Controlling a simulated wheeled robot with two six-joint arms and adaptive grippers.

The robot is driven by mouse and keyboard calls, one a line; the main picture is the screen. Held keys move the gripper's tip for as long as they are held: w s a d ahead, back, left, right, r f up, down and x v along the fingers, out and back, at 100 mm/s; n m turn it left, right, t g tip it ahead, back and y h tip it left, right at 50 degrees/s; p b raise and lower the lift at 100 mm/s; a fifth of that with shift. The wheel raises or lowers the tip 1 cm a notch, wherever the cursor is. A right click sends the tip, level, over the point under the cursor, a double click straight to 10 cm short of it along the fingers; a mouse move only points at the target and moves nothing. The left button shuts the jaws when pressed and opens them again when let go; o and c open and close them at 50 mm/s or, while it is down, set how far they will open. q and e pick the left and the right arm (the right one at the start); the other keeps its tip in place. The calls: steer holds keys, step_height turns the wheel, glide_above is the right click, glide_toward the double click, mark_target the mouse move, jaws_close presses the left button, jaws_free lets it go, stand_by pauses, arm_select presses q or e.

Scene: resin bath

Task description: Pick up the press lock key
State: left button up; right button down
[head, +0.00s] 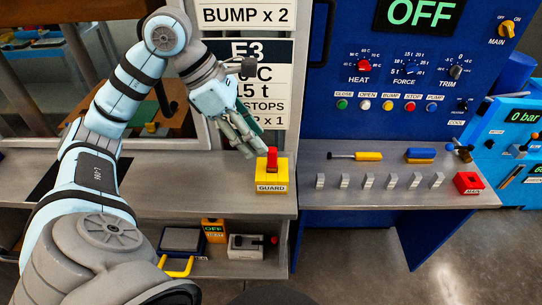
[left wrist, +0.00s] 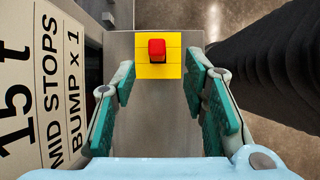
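A red upright piece (head: 272,158) stands on a yellow block labelled GUARD (head: 272,185), on the grey shelf's right end. It may be the press lock key; no key label shows. In the left wrist view the red piece (left wrist: 157,50) is seen from above, on its yellow block (left wrist: 143,70). My left gripper (head: 247,142) is just above and left of it in the head view. In the left wrist view its green-padded fingers (left wrist: 160,78) are apart, with nothing between them and the red piece ahead, roughly centred. My right gripper is not in view.
The grey shelf (head: 225,190) meets the blue press panel (head: 320,85). Placards (head: 265,80) stand behind my gripper. Boxes sit on a lower shelf.

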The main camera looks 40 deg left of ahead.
mark_target(272, 150)
arm_select(q)
steer(key=x, duration=0.4)
steer(key=w+x, duration=0.1)
steer(key=x, duration=0.1)
steer(key=shift+w+d+r+p, duration=0.15)
steer(key=shift+d+p, duration=0.1)
steer(key=shift+p, duration=0.15)
steer(key=shift+d+f, duration=0.1)
steer(key=shift+f, duration=0.15)
steer(key=shift+s+r, duration=0.1)
steer(key=shift+s, duration=0.15)
steer(key=shift+c, duration=0.2)
jaws_close()
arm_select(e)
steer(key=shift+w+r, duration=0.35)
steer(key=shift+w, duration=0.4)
